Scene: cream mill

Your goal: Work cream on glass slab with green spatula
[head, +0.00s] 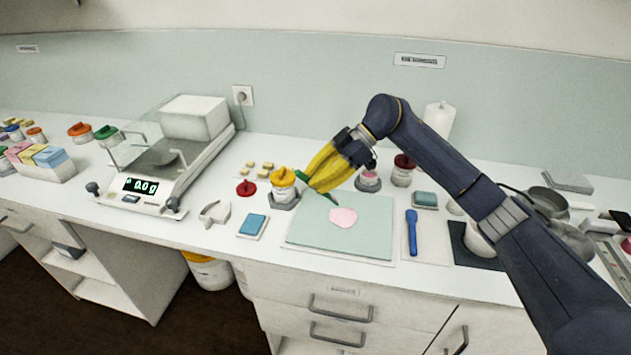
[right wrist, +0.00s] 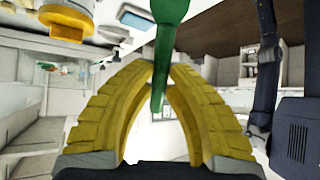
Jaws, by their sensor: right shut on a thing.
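The glass slab (head: 370,237) is a pale green square lying flat on the bench. My right gripper (head: 309,183), with yellow fingers, is shut on the green spatula (head: 303,176). It holds the spatula tilted above the slab's back left corner. The spatula's tip is close to the cream's upper left edge; I cannot tell if it touches the slab. In the right wrist view the green spatula (right wrist: 168,32) passes between the yellow fingertips. My left gripper is not in view.
A yellow-lidded jar (head: 283,178) stands close left of my right gripper. A blue spatula (head: 412,232) lies right of the slab. A scale (head: 143,186) reading 0.0 g stands left. A dark-red-lidded jar (head: 403,170) stands behind.

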